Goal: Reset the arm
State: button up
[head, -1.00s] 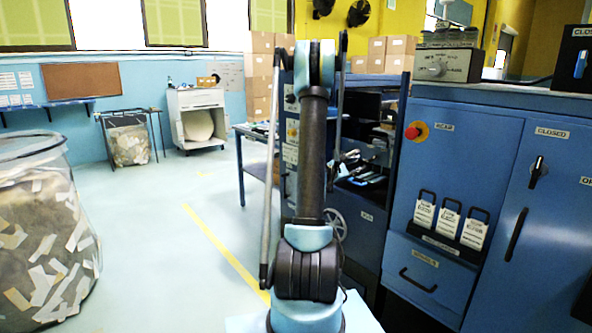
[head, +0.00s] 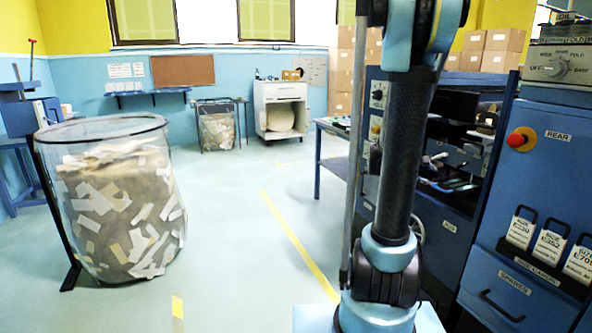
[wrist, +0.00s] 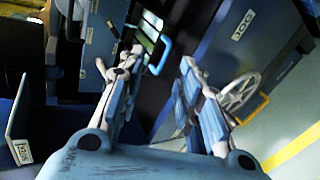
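My arm (head: 393,165) stands upright right of the middle in the head view, in front of the dark open bay of the blue machine (head: 520,255). My gripper (wrist: 160,62) shows in the wrist view with its two fingers apart and nothing between them. Beyond the fingers are blue panels and a spoked handwheel (wrist: 241,90). I cannot make out the gripper clearly in the head view.
A clear bin of paper scraps (head: 120,210) stands on the left. A white cabinet (head: 281,108) and a blue table (head: 333,150) are farther back. A red button (head: 520,139) is on the machine. The floor (head: 240,235) between bin and machine is clear.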

jog(key=s+a+f+m+g+y, duration=0.1)
jog(key=s+a+f+m+y, duration=0.2)
jog(key=s+a, duration=1)
jog(key=s+a+f+m+g+y, duration=0.1)
jog(key=s+a+f+m+y, duration=0.2)
jog(key=s+a+f+y, duration=0.4)
jog(key=s+a+y, duration=0.1)
jog(key=s+a, duration=0.6)
jog(key=a, duration=0.2)
jog(key=shift+s+g, duration=0.2)
jog(key=shift+g, duration=0.1)
